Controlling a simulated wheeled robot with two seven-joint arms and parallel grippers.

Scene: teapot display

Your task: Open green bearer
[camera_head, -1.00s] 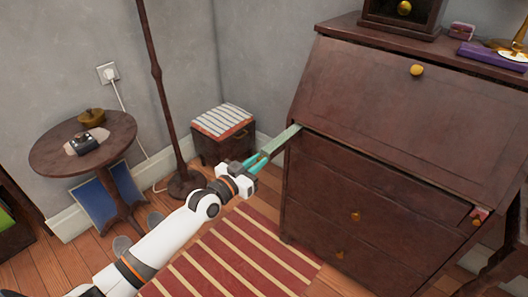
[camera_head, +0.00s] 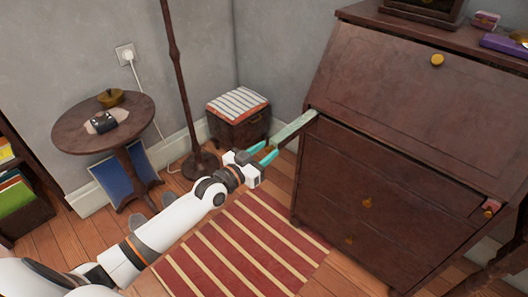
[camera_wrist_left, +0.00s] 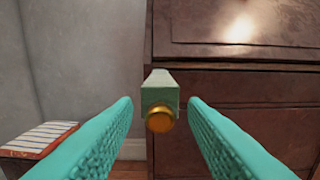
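The green bearer (camera_head: 297,127) sticks out from the left front of the dark wooden desk (camera_head: 400,160), just under its sloped lid (camera_head: 420,95), which is closed. In the left wrist view the bearer (camera_wrist_left: 160,84) is seen end-on, with a brass knob (camera_wrist_left: 160,120) on its front end. My left gripper (camera_head: 270,149) is at the outer end of the bearer. Its teal fingers are spread, one on each side of the bearer's end, with a visible gap on both sides (camera_wrist_left: 160,104). My right gripper is out of view.
A second, reddish bearer (camera_head: 490,207) sits at the desk's right side, nearly flush. A stool with a striped cushion (camera_head: 238,103), a lamp pole (camera_head: 175,80) and a round table (camera_head: 75,125) stand to the left. A striped rug (camera_head: 235,250) covers the floor in front.

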